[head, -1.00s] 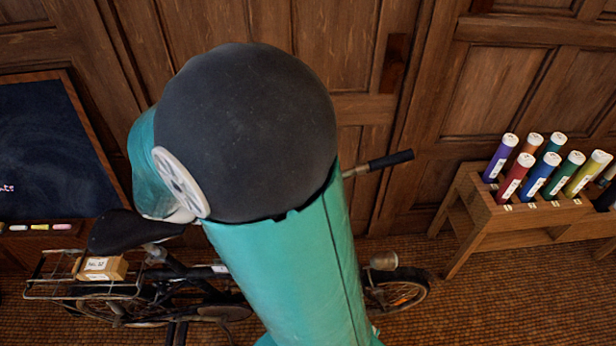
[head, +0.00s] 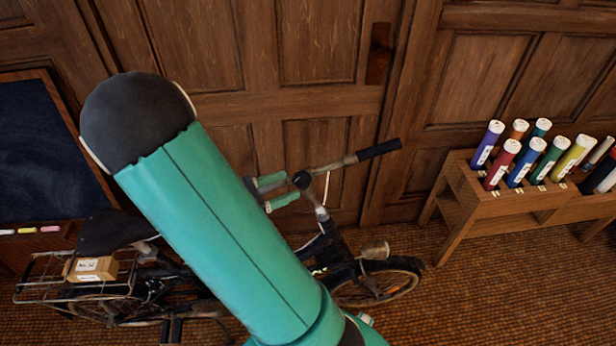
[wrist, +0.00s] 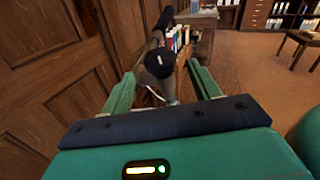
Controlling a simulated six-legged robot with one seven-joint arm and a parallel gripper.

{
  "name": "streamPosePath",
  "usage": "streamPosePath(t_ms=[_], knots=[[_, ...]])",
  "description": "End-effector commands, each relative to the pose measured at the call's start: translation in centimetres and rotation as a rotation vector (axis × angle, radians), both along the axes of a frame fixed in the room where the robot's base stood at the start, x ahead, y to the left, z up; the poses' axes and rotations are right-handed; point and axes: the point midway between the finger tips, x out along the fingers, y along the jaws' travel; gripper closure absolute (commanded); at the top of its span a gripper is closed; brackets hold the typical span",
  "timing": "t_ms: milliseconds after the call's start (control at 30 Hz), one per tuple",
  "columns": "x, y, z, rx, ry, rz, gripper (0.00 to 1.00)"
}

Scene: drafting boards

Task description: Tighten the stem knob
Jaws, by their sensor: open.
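The stem knob (head: 302,180) is a dark round knob at the top of the bicycle's steering stem, beside the handlebar. It also shows in the wrist view as a round black cap (wrist: 159,63). My gripper (head: 291,187) has two green fingers, which point at the knob from the left in the head view. In the wrist view my gripper (wrist: 161,70) is open, with the knob in line with the gap between the fingertips. I cannot tell whether either finger touches it. The bicycle (head: 375,284) stands upright; my arm hides its middle.
Wood-panelled doors (head: 318,55) stand close behind the bicycle. A handlebar grip (head: 379,149) sticks out to the right of the knob. A wooden rack (head: 470,215) with coloured tubes stands at the right. A chalkboard (head: 45,150) is at the left. Open floor lies front right.

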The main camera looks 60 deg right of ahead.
Motion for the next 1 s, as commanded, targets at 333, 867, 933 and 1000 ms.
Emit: streamPosePath(t_ms=[333, 867, 933, 1000], knots=[[-3.0, -5.3, 0.0, 0.001, -0.002, -0.003, 0.39], [-3.5, -6.1, 0.0, 0.001, -0.002, 0.0, 0.62], [-3.5, -6.1, 0.0, 0.001, -0.002, 0.0, 0.76], [-3.5, -6.1, 0.0, 0.001, -0.002, 0.0, 0.83]])
